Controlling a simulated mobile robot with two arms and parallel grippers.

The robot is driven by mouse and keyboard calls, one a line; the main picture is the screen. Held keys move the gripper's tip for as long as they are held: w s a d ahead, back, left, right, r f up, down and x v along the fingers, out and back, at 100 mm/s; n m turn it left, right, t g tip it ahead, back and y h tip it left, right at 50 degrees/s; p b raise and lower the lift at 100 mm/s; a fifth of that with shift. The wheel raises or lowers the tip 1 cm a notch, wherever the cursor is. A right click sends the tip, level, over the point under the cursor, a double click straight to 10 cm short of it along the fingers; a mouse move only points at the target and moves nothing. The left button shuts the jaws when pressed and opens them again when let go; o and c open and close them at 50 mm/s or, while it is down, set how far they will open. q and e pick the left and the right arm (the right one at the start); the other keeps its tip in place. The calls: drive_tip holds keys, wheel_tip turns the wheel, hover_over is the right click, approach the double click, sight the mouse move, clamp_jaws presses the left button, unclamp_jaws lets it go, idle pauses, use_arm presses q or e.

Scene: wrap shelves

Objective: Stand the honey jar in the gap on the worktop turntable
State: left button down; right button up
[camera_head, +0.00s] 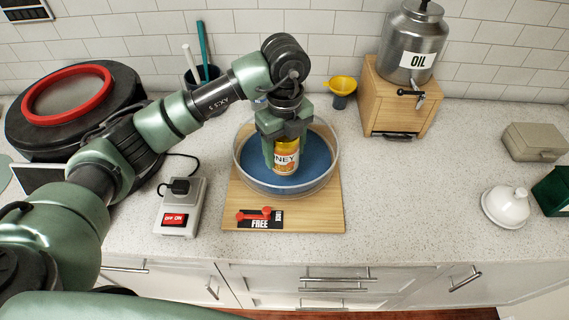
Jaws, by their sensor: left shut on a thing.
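The honey jar (286,162) has a yellow top and a white label that reads "NEY" where it shows. My left gripper (284,150) points down and is shut on the jar, which is upright. The jar is over the blue surface of the round turntable (318,163), inside its clear rim. I cannot tell whether the jar's base touches the surface. No gap between other items shows on the turntable; my gripper and arm hide its back part. My right gripper is not in view.
A switch box (180,207) stands left. An oil canister (411,40) on a wooden stand (390,100) and a yellow funnel (342,86) are behind right.

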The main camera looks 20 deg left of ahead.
sight(284, 168)
use_arm(q)
wheel_tip(284, 168, down, 6)
drive_tip(key=shift+r+p, duration=0.15)
drive_tip(key=shift+p, duration=0.55)
drive_tip(key=shift+f, duration=0.3)
drive_tip(key=shift+f, duration=0.1)
drive_tip(key=c, duration=0.7)
unclamp_jaws()
drive_tip(key=shift+o, duration=0.2)
